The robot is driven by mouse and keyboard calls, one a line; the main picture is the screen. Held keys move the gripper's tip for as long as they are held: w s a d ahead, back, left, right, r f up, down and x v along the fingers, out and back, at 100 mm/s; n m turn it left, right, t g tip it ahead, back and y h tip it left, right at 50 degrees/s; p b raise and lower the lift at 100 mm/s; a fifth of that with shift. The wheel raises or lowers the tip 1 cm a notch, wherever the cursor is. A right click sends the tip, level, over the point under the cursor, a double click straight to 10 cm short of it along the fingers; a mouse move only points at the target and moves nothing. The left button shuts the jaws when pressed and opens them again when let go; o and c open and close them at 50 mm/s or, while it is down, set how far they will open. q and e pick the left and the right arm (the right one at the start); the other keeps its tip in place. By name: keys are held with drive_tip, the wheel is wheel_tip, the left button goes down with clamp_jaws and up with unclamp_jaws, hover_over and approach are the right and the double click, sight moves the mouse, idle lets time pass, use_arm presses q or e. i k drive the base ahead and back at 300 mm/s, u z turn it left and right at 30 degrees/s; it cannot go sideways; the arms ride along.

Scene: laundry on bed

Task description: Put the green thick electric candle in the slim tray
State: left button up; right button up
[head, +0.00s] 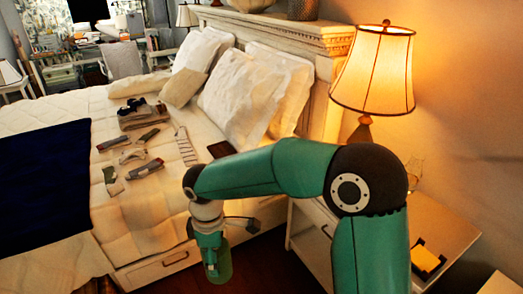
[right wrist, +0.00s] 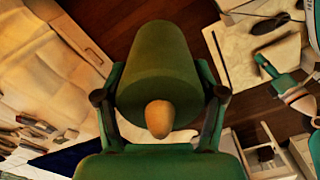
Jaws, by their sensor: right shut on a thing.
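The green thick candle (right wrist: 152,55) is held between the two fingers of my right gripper (right wrist: 160,100) in the right wrist view. Its tan tip (right wrist: 158,119) points toward the camera. In the head view my right gripper (head: 211,268) hangs beside the bed, over the dark floor, with the green candle (head: 223,262) at its fingers, partly hidden. I cannot tell surely which thing is the slim tray; a narrow pale slatted piece (head: 186,147) and a small dark flat piece (head: 221,149) lie on the bed. My left gripper is not in view.
The bed (head: 150,215) carries several small items, folded cloths (head: 142,115), pillows (head: 250,92) and a dark blue blanket (head: 42,180). A nightstand (head: 455,235) with a lit lamp (head: 375,70) and a yellow item (head: 426,259) stands right. My right arm crosses between them.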

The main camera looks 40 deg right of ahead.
sight(226, 155)
drive_tip(key=u, duration=0.6)
drive_tip(key=i, duration=0.15)
drive_tip(key=z, duration=2)
drive_tip(key=i, duration=2.7)
drive_tip(key=u, duration=1.45)
